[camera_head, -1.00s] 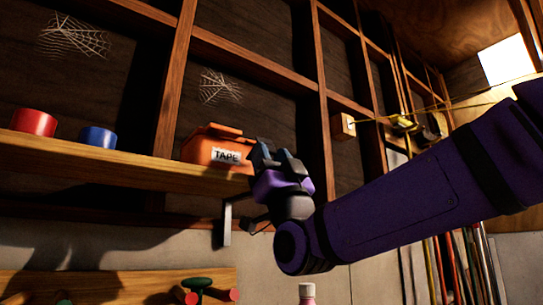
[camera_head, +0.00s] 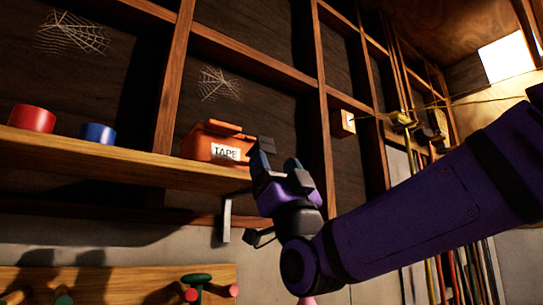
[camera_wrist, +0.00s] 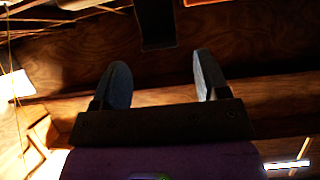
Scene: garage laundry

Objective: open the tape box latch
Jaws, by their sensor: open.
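The orange tape box (camera_head: 200,147) with a white TAPE label sits on the wooden shelf in the head view. Its top edge piece looks raised or tilted, but I cannot tell whether the lid is open. The latch cannot be made out. My gripper (camera_head: 275,160) is just right of the box, close to its right end, with its fingers pointing up and apart. I cannot tell whether it touches the box. In the wrist view my gripper (camera_wrist: 163,82) is open with nothing between its fingers, and the box is not recognizable there.
A red tape roll (camera_head: 32,118) and a blue tape roll (camera_head: 98,134) stand left of the box on the shelf (camera_head: 110,160). A metal bracket (camera_head: 226,220) hangs under the shelf near my gripper. Wall studs rise behind, and a peg rack (camera_head: 120,285) is below.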

